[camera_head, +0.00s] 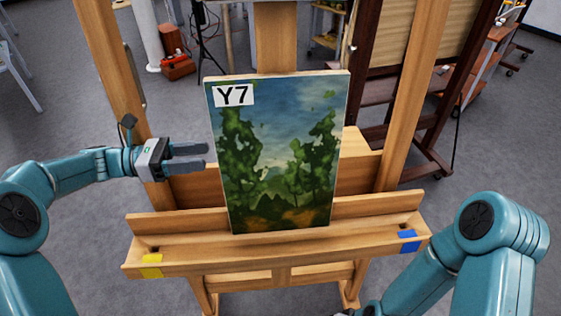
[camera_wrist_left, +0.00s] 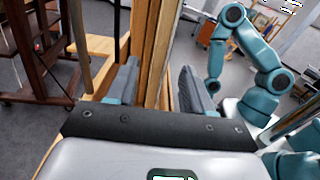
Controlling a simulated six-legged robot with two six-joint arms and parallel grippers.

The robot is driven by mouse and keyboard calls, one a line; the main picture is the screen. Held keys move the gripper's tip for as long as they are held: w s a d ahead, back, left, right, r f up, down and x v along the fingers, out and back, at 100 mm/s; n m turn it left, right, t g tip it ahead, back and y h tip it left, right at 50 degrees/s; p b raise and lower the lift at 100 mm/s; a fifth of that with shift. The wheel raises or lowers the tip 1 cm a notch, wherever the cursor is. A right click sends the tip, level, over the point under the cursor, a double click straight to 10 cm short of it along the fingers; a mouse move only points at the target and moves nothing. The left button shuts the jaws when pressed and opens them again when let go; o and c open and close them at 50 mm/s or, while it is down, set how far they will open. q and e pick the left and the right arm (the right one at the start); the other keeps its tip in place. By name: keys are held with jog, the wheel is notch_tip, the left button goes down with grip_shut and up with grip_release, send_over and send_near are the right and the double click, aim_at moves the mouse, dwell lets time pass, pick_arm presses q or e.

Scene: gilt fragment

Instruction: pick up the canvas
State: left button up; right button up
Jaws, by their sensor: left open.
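The canvas (camera_head: 275,160) is a landscape painting with trees and a white "Y7" label at its upper left. It stands upright, leaning slightly back, on the ledge of the wooden easel (camera_head: 200,258). My left gripper (camera_head: 203,158) is open and empty, its fingers pointing right at the canvas's left edge, about mid-height and very close to it. In the left wrist view my left gripper (camera_wrist_left: 160,88) shows both fingers apart, with upright pale wooden strips beyond and between them. I cannot tell which strip is the canvas's edge. My right gripper is not seen.
The ledge carries yellow tape (camera_head: 151,265) at left and blue tape (camera_head: 408,241) at right. Easel posts rise on both sides of the canvas. A dark easel (camera_head: 440,120) stands behind at right, and a red toolbox (camera_head: 178,66) lies on the floor behind at left.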

aim_at(242, 154)
pick_arm(q)
jog(key=d, duration=0.5)
jog(key=shift+w+d, duration=0.3)
jog(key=d, duration=0.1)
jog(key=d+p, duration=0.1)
jog(key=d, duration=0.2)
jog(key=shift+w+d+p, duration=0.3)
jog(key=shift+w+p, duration=0.05)
jog(key=shift+w+d+f, duration=0.1)
jog(key=shift+d, duration=0.1)
jog(key=shift+a+f, duration=0.1)
jog(key=shift+a, duration=0.1)
jog(key=shift+c, duration=0.6)
grip_shut()
jog(key=shift+d, duration=0.1)
